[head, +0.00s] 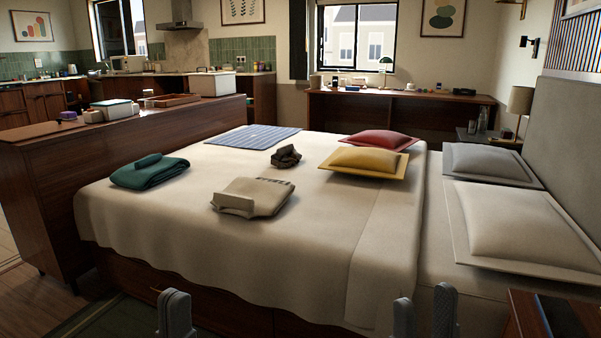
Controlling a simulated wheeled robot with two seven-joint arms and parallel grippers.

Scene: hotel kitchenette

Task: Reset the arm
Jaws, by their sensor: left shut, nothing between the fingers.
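My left gripper (174,298) shows at the bottom edge, left of the middle, in front of the bed. Its fingers are together with nothing between them. My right gripper (424,302) shows at the bottom edge, right of the middle. Its two grey fingers stand apart with an empty gap. Both grippers point up in the picture and only their finger ends show; the arms are out of frame. Neither gripper is seen holding anything.
A bed (330,245) fills the middle, bearing a green folded cloth (150,172), beige folded garment (252,198), dark bundle (286,157), yellow pillow (366,162) and red pillow (382,140). A nightstand (527,318) is at lower right. A wooden cabinet (150,135) stands left.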

